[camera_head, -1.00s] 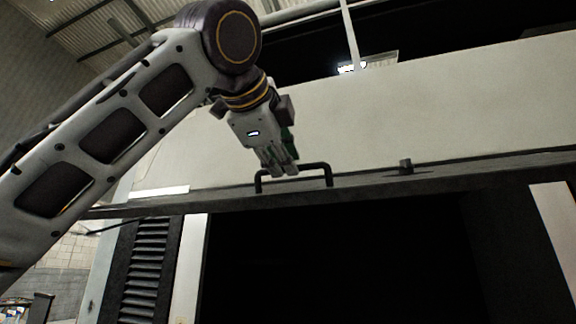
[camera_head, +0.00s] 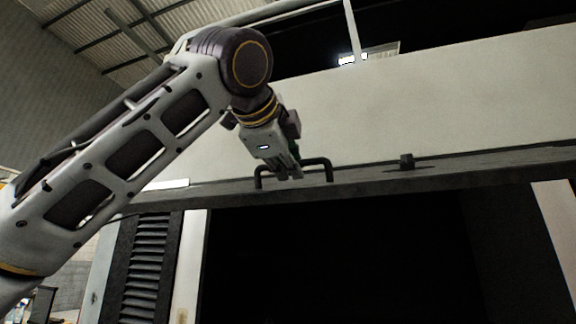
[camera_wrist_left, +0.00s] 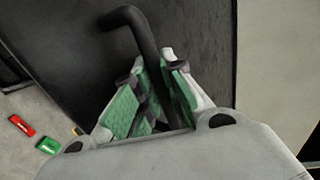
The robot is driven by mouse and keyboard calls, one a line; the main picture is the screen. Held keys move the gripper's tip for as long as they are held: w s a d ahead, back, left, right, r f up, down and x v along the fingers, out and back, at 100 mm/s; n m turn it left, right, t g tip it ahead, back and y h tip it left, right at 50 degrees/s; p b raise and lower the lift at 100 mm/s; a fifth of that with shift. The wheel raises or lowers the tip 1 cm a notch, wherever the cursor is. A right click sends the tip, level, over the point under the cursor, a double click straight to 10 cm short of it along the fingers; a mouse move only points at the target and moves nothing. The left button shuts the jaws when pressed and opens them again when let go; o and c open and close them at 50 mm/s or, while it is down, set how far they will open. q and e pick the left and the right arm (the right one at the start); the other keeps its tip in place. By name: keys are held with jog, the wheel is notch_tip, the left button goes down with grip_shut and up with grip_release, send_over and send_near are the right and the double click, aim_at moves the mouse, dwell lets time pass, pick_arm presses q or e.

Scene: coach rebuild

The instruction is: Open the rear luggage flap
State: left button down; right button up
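The rear luggage flap (camera_head: 420,105) is a wide pale panel with a dark grey lower edge, raised above a large dark opening (camera_head: 340,255). A black bar handle (camera_head: 331,170) stands on that lower edge. It also shows in the left wrist view (camera_wrist_left: 139,30), running between the green-padded fingers. My left gripper (camera_head: 289,174) is at the handle's left half and hides part of the bar. In the left wrist view my left gripper (camera_wrist_left: 155,70) appears closed around the bar, its tips close on both sides. My right gripper is in neither view.
A black louvred grille (camera_head: 151,265) and a pale post (camera_head: 190,265) stand left of the opening. A red object (camera_wrist_left: 21,126) and a green one (camera_wrist_left: 48,145) lie on the floor.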

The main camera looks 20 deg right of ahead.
aim_at(288, 186)
pick_arm(q)
jog(key=shift+f, duration=0.15)
jog(key=shift+w+d+f+b, duration=0.1)
jog(key=shift+w+f+b, duration=0.1)
jog(key=shift+f+b, duration=0.4)
jog(key=shift+w+d+f+b, duration=0.15)
jog(key=shift+w+f+b, duration=0.1)
jog(key=shift+f+b, duration=0.3)
jog(key=shift+w+d+f+b, duration=0.1)
jog(key=shift+w+f+b, duration=0.1)
jog(key=shift+f+b, duration=0.4)
jog(key=w+d+f+t+b, duration=0.1)
jog(key=w+f+b, duration=0.1)
jog(key=f, duration=0.3)
jog(key=w+d+f+t+h+b, duration=0.1)
jog(key=w+d+f+b, duration=0.1)
jog(key=f+b, duration=0.3)
jog(key=shift+w+d+f+b, duration=0.2)
jog(key=shift+w+f+b, duration=0.15)
jog(key=shift+f, duration=0.35)
jog(key=c, duration=1.8)
grip_release()
jog(key=shift+r, duration=0.1)
jog(key=shift+o, duration=0.2)
jog(key=shift+s+a, duration=0.1)
jog(key=shift+s, duration=0.15)
